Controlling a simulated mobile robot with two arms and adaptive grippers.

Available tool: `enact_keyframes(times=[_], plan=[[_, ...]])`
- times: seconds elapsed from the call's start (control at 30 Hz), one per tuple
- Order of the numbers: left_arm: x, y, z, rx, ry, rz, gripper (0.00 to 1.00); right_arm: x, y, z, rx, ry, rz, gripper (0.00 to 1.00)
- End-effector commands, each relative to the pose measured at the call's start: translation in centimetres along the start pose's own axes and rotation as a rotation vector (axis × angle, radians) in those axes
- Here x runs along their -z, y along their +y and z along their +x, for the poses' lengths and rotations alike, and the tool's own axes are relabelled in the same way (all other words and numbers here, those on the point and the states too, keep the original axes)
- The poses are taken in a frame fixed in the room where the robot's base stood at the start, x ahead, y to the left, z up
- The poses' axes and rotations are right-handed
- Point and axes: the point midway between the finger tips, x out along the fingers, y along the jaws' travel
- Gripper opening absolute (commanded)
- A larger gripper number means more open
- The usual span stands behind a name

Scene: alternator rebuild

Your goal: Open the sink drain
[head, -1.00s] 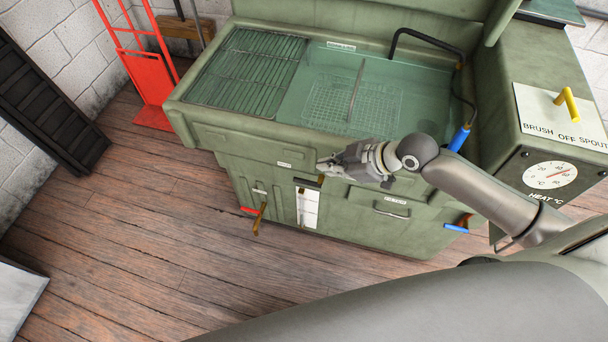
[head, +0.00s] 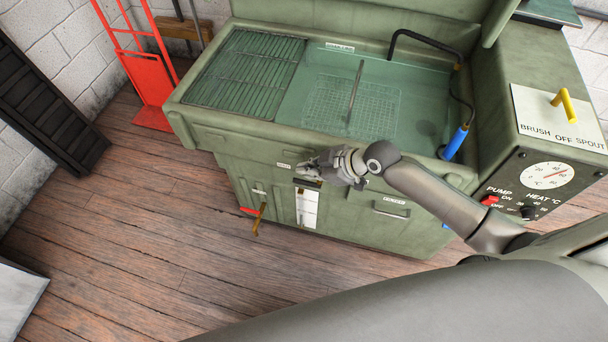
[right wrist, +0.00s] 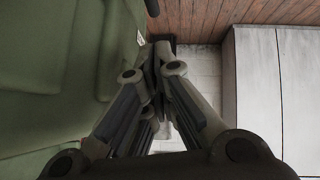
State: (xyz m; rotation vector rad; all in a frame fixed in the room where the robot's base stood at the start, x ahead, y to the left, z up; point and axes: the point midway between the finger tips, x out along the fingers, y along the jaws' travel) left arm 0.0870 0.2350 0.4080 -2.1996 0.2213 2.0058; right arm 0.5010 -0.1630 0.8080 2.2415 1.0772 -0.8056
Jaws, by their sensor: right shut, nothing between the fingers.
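The sink is a green parts-washer cabinet (head: 340,215) with an open basin (head: 410,100) on top. A dark round spot (head: 428,128), perhaps the drain opening, shows in the basin floor. A brass lever (head: 260,218) with a red piece beside it sticks out low on the cabinet front, under a small label too small to read. My right gripper (head: 306,169) is shut and empty in front of the cabinet, above and to the right of the brass lever and apart from it. In the right wrist view its closed fingers (right wrist: 160,55) have the green cabinet to their left. My left gripper is not in view.
A white sight panel (head: 308,208) and a drawer handle (head: 391,213) are on the cabinet front. A control box with a yellow handle (head: 564,105) and red pump switch (head: 490,200) stands at right. A red hand truck (head: 150,85) stands at left.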

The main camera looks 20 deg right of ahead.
Motion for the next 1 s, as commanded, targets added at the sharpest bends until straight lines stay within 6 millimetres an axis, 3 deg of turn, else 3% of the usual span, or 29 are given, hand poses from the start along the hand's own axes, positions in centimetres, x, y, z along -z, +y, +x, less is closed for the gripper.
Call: enact_keyframes(times=[0.17, 0.4, 1.0], plan=[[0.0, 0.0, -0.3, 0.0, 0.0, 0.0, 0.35, 0.1, -0.1, 2.9, 0.002, 0.001, 0.003, 0.0], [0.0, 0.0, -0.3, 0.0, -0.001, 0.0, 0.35, -2.1, 0.0, 4.8, 0.001, -0.001, 0.002, 0.0], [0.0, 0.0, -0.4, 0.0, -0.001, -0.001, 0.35, -2.8, 0.0, 5.4, 0.0, -0.002, 0.0, 0.0]])
